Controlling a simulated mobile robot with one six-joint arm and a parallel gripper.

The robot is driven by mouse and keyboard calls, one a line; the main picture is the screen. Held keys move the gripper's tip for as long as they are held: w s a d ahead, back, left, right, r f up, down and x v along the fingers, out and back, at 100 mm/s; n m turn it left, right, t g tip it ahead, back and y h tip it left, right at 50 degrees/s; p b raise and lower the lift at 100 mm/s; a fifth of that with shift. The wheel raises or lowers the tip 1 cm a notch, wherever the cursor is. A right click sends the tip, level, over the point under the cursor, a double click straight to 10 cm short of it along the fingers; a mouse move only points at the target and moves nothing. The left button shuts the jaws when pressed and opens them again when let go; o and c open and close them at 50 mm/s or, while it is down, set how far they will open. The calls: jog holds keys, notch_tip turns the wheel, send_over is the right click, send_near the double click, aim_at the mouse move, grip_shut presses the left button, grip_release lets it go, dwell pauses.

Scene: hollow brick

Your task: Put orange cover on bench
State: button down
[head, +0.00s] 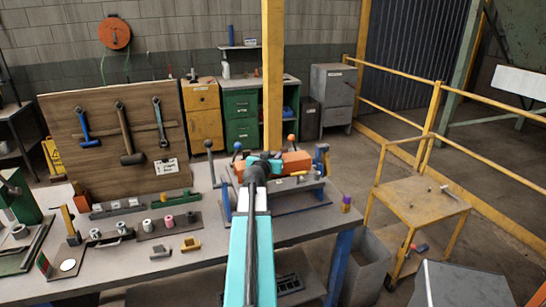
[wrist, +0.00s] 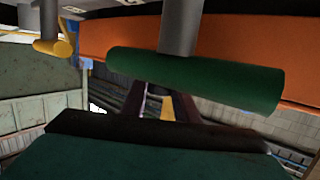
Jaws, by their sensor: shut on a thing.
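The orange cover (head: 297,162) is a blocky orange piece at the right end of the workbench (head: 200,243), in the head view. Its middle is hidden behind my gripper (head: 264,161), which is shut on it at the far end of my arm. In the wrist view the orange cover (wrist: 225,52) is a broad orange face across the top, close to the camera. A green cylindrical handle on a grey post stands in front of that face. The exact contact is hidden, and I cannot tell whether the cover rests on the fixture below it.
A grey fixture (head: 290,186) with blue supports and ball-ended levers is around the cover. Small parts and trays lie along the bench's left half, before a wooden tool board (head: 110,140). A yellow cart (head: 425,203) and a grey bin (head: 364,262) stand to the right.

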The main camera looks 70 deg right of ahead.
jog(key=c, duration=1.4)
grip_release()
jog(key=shift+r+p, duration=0.1)
jog(key=shift+p, duration=0.65)
jog(key=shift+a+b, duration=0.45)
jog(key=shift+a, duration=0.2)
jog(key=shift+s+b+v, duration=0.1)
jog(key=shift+b+v, duration=0.8)
jog(key=shift+v, duration=0.85)
jog(key=shift+s+b+v, duration=0.15)
jog(key=shift+b+v, duration=0.7)
jog(key=shift+v, duration=0.9)
jog(key=shift+b, duration=0.65)
jog(key=shift+a+r+b, duration=0.2)
jog(key=shift+a+b, duration=0.2)
jog(key=shift+b, duration=0.8)
jog(key=a+b, duration=0.1)
jog(key=b, duration=0.2)
jog(key=shift+s, duration=0.1)
jog(key=shift+a+r+b, duration=0.1)
jog(key=shift+a+b, duration=0.3)
jog(key=shift+b, duration=0.45)
jog(key=shift+a+b, duration=0.1)
jog(key=shift+b, duration=0.2)
